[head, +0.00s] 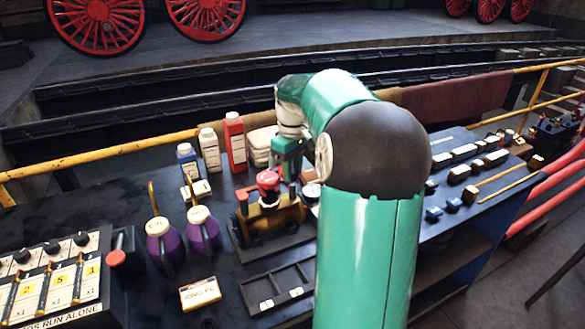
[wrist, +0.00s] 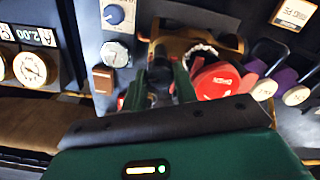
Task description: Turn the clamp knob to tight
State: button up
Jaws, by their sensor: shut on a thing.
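A brass and dark clamp fixture (head: 272,217) stands on the dark bench, with a red round cap (head: 268,180) on top. In the wrist view the red cap (wrist: 217,82) lies just right of the fingers and carries upside-down lettering. My gripper (head: 288,168) reaches down at the fixture's right rear, partly hidden by my arm. In the wrist view my gripper (wrist: 160,88) has its two green fingers on either side of a dark upright knob (wrist: 160,72), shut on it. The knob's markings and turn position cannot be read. The brass frame (wrist: 190,45) shows behind it.
Two purple jugs (head: 203,232) stand left of the fixture. Bottles, including a red one (head: 235,143), stand behind. An empty compartment tray (head: 277,288) lies in front. A gauge (wrist: 117,54) and a blue knob (wrist: 115,14) show beside the fixture.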

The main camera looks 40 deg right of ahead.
aim_at(293, 170)
jog(key=m, duration=1)
jog(key=shift+m, duration=0.3)
jog(key=m, duration=0.5)
jog(key=shift+r, duration=0.1)
jog(key=m, duration=0.5)
jog(key=o, duration=1)
notch_tip(293, 170, up, 14)
jog(key=shift+f, duration=0.15)
